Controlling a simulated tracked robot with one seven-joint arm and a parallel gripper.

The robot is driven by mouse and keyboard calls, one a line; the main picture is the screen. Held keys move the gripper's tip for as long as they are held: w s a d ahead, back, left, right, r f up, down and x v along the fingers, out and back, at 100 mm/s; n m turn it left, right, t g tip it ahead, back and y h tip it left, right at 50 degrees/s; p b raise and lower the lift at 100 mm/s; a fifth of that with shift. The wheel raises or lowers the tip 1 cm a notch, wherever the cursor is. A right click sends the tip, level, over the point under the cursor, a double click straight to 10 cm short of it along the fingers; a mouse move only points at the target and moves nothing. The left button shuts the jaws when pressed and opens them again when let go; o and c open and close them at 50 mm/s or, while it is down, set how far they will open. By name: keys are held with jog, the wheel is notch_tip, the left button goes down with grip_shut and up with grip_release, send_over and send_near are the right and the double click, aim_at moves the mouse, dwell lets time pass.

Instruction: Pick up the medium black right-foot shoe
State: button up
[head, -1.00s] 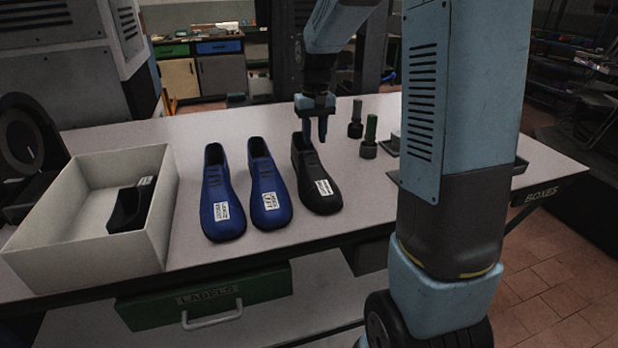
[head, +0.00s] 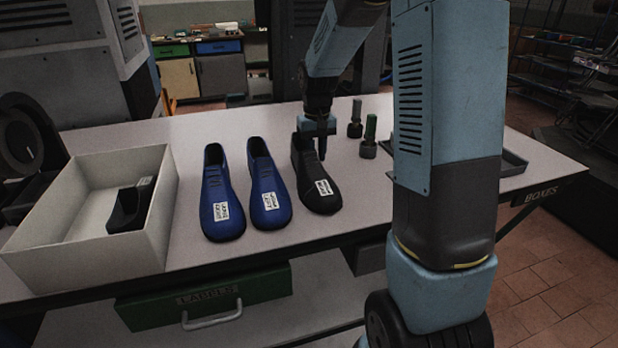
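A black shoe (head: 317,190) with a white label lies on the white table, toe toward me, at the right end of a row of shoes. The label is too small to read. My gripper (head: 318,150) is low over the heel end of this shoe, fingers pointing down. One finger shows at the right side of the heel opening; the other is hidden or merges with the dark shoe. I cannot tell whether the fingers touch the shoe or how far apart they are. Another black shoe (head: 128,207) with a label lies in the white box, partly hidden by its wall.
Two blue shoes (head: 222,205) (head: 268,195) stand just left of the black shoe. The white box (head: 150,245) is at the left. A dark tray (head: 512,163) lies farther right, behind my arm.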

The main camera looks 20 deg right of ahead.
grip_shut()
dwell(0.4)
